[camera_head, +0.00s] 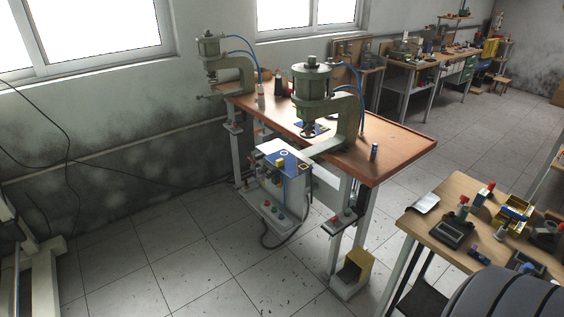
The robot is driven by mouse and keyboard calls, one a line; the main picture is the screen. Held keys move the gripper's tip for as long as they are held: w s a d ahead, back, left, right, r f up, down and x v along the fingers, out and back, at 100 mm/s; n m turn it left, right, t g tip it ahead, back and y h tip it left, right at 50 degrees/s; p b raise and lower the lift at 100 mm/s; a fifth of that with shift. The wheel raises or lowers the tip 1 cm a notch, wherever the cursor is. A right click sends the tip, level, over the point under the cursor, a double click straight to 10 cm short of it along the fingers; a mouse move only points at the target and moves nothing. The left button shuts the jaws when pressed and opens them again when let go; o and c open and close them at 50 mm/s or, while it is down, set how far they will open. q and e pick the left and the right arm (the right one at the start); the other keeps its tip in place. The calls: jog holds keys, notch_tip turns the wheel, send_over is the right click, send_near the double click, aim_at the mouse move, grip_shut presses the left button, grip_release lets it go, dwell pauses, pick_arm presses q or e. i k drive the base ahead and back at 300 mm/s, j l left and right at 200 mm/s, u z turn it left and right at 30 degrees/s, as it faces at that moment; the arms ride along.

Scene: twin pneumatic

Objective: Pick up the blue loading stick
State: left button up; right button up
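A small upright blue piece (374,152) stands on the brown-topped workbench (408,142), right of the front pneumatic press (314,84). It is too small to tell whether it is the blue loading stick. Other small blue pieces lie on the wooden table at the lower right, one near the red-topped part (479,198) and another lower down (479,256). Neither of my grippers shows in the head view.
A second press (210,52) stands at the bench's far left. A control box (283,160) with a blue top is at the bench's front. The wooden table (435,236) holds several small parts. Dark rounded backs (510,295) fill the lower right corner. Tiled floor is open at front left.

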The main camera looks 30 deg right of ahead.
aim_at(375, 147)
jog(key=l+z, duration=0.1)
jog(key=z, duration=0.7)
jog(key=i+l+z, duration=0.1)
jog(key=z, duration=0.35)
jog(key=k+j+z, duration=0.15)
jog(key=z, duration=0.3)
